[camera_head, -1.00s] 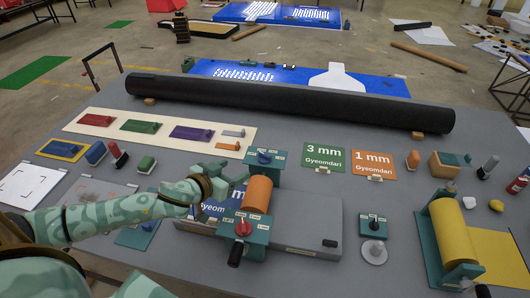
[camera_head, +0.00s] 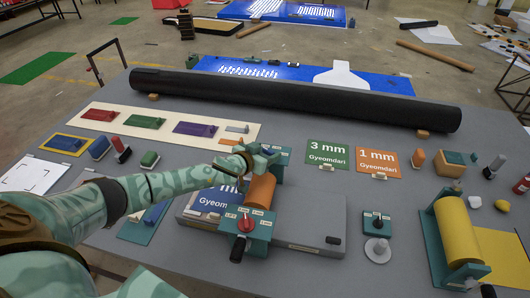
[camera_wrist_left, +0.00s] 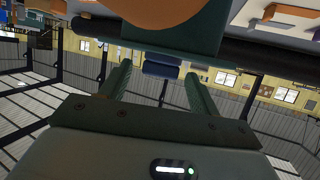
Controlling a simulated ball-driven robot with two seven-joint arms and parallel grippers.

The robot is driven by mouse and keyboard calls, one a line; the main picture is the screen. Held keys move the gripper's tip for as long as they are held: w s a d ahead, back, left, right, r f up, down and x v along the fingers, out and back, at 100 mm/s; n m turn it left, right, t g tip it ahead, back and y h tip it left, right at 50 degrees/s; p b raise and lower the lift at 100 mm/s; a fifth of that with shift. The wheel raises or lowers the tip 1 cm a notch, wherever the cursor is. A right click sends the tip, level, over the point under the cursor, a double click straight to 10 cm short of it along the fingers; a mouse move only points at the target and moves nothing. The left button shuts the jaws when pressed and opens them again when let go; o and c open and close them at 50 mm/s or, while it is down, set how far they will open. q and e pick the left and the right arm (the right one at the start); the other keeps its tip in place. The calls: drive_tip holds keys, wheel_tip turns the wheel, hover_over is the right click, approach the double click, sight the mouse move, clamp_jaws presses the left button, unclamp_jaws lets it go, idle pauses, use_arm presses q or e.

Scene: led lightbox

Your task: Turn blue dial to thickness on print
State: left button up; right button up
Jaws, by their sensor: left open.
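The press has an orange roller (camera_head: 261,191) between two teal end blocks. The far block (camera_head: 279,157) is the one with the blue dial. In the head view my left gripper (camera_head: 247,159) is at this block and largely covers the dial. In the left wrist view the blue dial (camera_wrist_left: 162,68) shows between my two spread fingers (camera_wrist_left: 160,88), with no clear contact. A blue print (camera_head: 212,199) lies on the press bed left of the roller. It reads "Gyeom..."; my arm hides its thickness number. My right gripper is not in view.
The near end block carries a red dial (camera_head: 246,222) and a black handle. Signs reading 3 mm (camera_head: 327,154) and 1 mm (camera_head: 378,161) stand behind to the right. A long black tube (camera_head: 300,100) crosses the table's back. A small dial box (camera_head: 376,221) stands right of the press.

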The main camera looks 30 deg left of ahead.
use_arm(q)
drive_tip(key=c, duration=1)
